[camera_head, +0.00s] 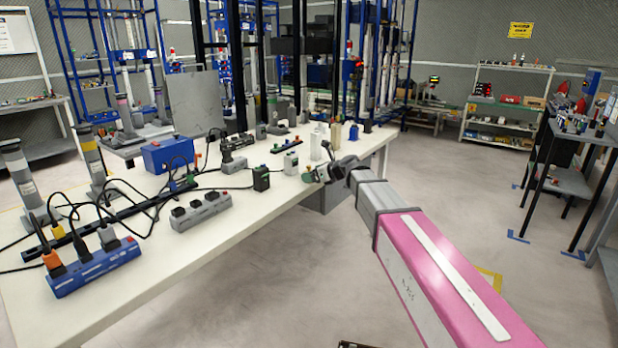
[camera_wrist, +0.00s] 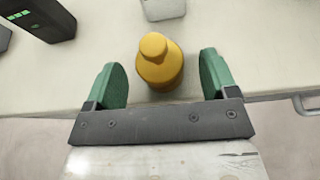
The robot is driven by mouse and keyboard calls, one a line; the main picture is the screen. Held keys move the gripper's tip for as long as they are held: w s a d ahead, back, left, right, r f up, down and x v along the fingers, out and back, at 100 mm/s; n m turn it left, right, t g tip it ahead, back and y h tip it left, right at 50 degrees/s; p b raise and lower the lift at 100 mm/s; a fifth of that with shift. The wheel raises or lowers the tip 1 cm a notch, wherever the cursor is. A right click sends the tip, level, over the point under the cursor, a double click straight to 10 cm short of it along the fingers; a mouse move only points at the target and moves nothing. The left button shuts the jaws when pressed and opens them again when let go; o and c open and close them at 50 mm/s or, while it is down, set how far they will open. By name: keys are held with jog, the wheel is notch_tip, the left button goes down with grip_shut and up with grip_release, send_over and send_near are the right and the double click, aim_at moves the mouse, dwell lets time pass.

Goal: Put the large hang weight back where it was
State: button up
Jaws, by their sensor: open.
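A yellow, rounded weight with a narrower knob on top (camera_wrist: 160,66) stands on the white table near its front edge in the wrist view. I take it to be the hang weight; its size class is not clear. My gripper (camera_wrist: 162,80) is open, with one green finger on each side of the weight and a visible gap on both sides. In the head view, my gripper (camera_head: 316,174) is at the table's right front edge, small and partly hidden by my wrist, and the weight cannot be made out clearly there.
A black device with green lights (camera_wrist: 40,18) is at upper left. On the table (camera_head: 240,215) stand power strips (camera_head: 95,268), cables and a blue box (camera_head: 168,154). The floor at right is open.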

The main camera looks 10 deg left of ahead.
jog(key=shift+x, duration=1.15)
jog(key=c, duration=1.4)
jog(key=shift+c, duration=0.2)
jog(key=shift+r, duration=0.1)
